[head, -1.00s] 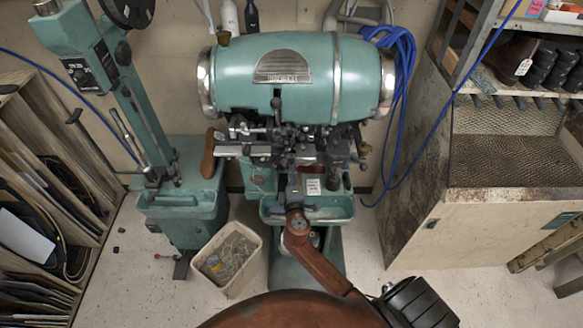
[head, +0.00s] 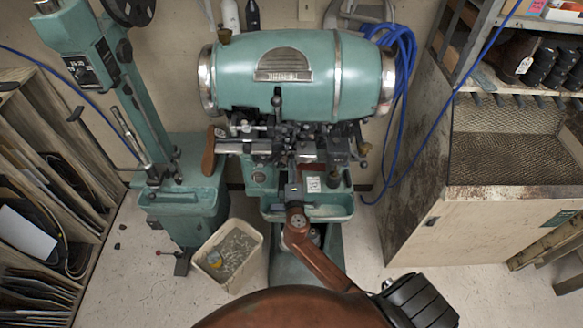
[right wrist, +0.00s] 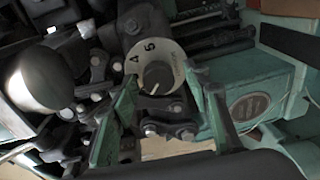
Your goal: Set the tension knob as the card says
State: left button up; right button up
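The sewing machine (head: 300,85) has a teal barrel-shaped head, with dark linkages below it. In the right wrist view a pale round dial (right wrist: 158,66) faces me, with a 4 and what looks like a 5 or 6 on its rim. It is likely the tension knob. My right gripper (right wrist: 160,95) is open, with one teal finger on each side of the view and the dial showing between and beyond them. I cannot tell whether they touch it. In the head view my brown right arm reaches up to the machine's front. A small white card (head: 313,184) is there, its print unreadable. My left gripper is out of view.
A pale bin (head: 228,256) stands on the floor left of the machine's base. A teal post machine (head: 185,205) is at left, beside a wooden rack (head: 45,190). A workbench with a mesh tray (head: 515,155) stands at right. Blue hoses (head: 400,60) hang behind.

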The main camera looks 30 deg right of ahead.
jog(key=v, duration=1.2)
dwell(0.4)
